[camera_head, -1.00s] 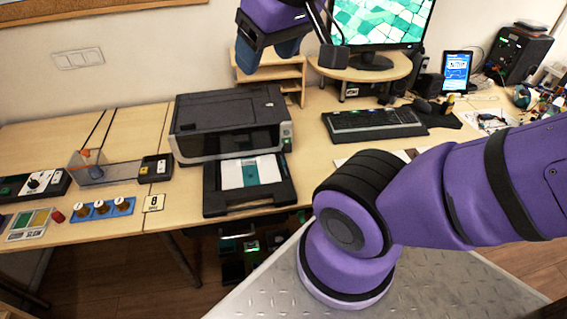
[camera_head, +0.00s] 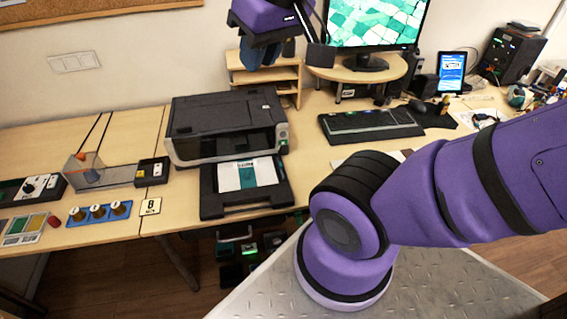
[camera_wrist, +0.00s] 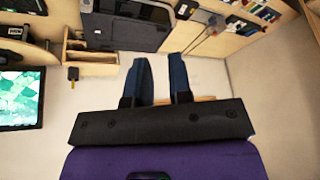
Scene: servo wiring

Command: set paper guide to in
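The printer (camera_head: 225,115) stands on the desk with its front tray (camera_head: 283,190) pulled out. White paper (camera_head: 228,179) lies in the tray, with a teal piece (camera_head: 247,173) on it that looks like the paper guide; its exact setting is too small to tell. My gripper (camera_head: 268,58) is raised in the air behind and above the printer, near the wall and shelf. In the wrist view its two blue fingers (camera_wrist: 160,68) are apart with nothing between them. The printer body also shows at the top of the wrist view (camera_wrist: 128,32); the tray is not visible there.
A wooden shelf (camera_head: 290,75), the monitor (camera_head: 375,22) and a keyboard (camera_head: 370,124) stand right of the printer. Blue-based knobs (camera_head: 98,212), a clear box device (camera_head: 85,170) and a label card (camera_head: 150,206) lie to the left. The air above the tray is clear.

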